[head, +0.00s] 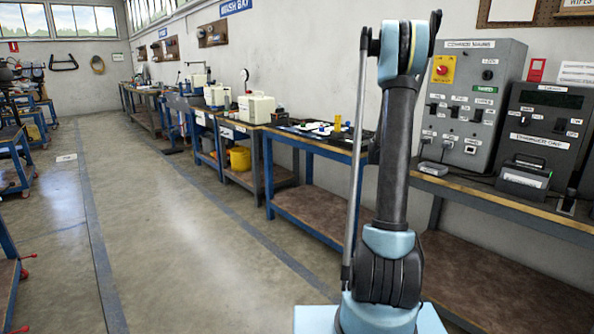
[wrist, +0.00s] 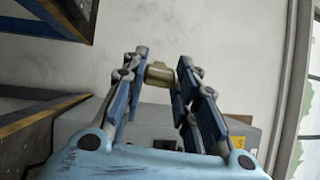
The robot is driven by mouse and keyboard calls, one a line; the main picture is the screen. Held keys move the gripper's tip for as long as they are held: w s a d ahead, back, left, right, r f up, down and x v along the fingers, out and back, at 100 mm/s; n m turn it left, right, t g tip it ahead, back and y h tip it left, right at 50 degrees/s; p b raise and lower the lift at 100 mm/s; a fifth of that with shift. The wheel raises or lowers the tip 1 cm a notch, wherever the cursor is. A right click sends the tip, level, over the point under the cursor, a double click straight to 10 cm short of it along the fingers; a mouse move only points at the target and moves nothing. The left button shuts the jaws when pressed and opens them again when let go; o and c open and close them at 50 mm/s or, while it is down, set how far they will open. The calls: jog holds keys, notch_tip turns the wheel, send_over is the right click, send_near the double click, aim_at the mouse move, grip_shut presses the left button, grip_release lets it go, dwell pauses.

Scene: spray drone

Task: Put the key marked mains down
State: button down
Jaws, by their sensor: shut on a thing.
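My gripper (wrist: 161,62) is shut on a small, dull brass-coloured piece (wrist: 160,75), held between its blue fingertips in the wrist view. It may be the key; most of its shape is hidden and I can read no marking on it. Beyond it is pale wall, and it touches nothing but the fingers. In the head view my arm stands upright and the gripper does not show. A grey control panel (head: 463,113) with a mains label stands on the right bench, with a red knob on a yellow plate (head: 443,69).
A dark charger unit (head: 545,125) stands right of the panel, with a smaller boxed device (head: 524,178) before it. The wooden bench edge (head: 500,206) runs below. A blue-framed bench (head: 318,146) with small parts is left of my arm.

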jog(key=a+f+n+y, duration=0.2)
jog(key=a+f+y, duration=0.1)
jog(key=a+f, duration=0.4)
jog(key=w+a+f+n+t+y, duration=0.1)
jog(key=a+f+y, duration=0.2)
jog(key=a+f, duration=0.5)
jog(key=a, duration=0.6)
jog(key=shift+a+f+n, duration=0.25)
jog(key=shift+n, duration=0.15)
